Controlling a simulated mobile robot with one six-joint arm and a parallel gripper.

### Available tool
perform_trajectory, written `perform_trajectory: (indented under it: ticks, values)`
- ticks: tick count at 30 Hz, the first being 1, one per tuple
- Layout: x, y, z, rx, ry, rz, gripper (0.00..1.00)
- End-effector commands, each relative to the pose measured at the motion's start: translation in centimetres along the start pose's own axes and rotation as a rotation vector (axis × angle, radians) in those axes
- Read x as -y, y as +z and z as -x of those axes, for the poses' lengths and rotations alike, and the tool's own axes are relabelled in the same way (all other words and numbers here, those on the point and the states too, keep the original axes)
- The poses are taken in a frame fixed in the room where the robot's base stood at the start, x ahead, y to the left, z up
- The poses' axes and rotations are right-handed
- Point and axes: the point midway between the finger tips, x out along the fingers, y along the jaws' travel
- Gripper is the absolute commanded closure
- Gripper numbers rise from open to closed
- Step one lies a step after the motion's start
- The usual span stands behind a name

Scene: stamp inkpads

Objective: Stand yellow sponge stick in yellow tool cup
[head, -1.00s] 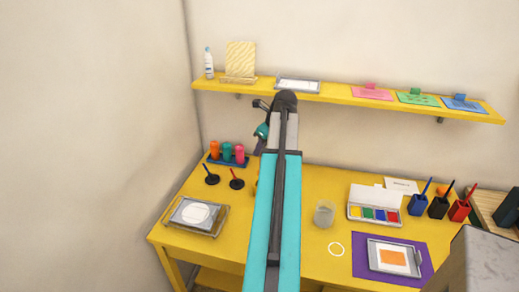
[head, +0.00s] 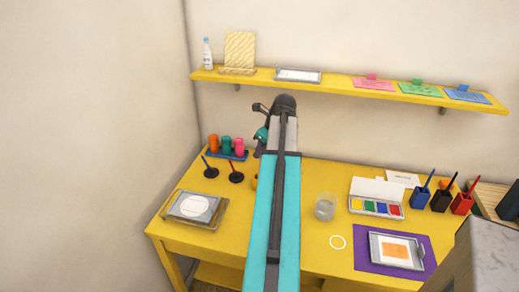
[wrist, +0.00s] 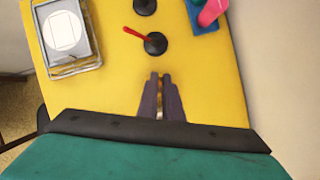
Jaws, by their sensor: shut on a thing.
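My gripper (wrist: 160,79) is shut, its two dark fingers close together, pointing down over the yellow desk. It also shows in the head view (head: 259,150), left of my teal arm. A thin pale and brownish piece shows by the fingers in the wrist view, mostly hidden; it is likely the yellow sponge stick (wrist: 172,104). No yellow tool cup can be clearly made out. A small yellow-brown bit shows at the arm's left edge in the head view, too covered to name.
A glass (head: 325,206), paint box (head: 376,198), purple mat (head: 365,262) and blue (head: 419,201), black (head: 441,202) and red (head: 462,204) cups stand right. A shelf (head: 345,86) runs above.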

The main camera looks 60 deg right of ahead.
Motion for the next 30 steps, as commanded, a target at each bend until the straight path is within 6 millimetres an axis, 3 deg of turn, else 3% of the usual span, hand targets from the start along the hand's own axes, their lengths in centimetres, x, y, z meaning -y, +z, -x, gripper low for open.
perform_trajectory:
  ticks: [15, 29, 30]
  values:
    - [-0.1, -0.9, -2.2, 0.0, 0.001, 0.0, 1.0]
    - [-0.1, -1.0, -2.5, 0.0, 0.001, 0.001, 1.0]
    - [-0.1, -1.0, -2.5, 0.0, 0.001, 0.001, 0.88]
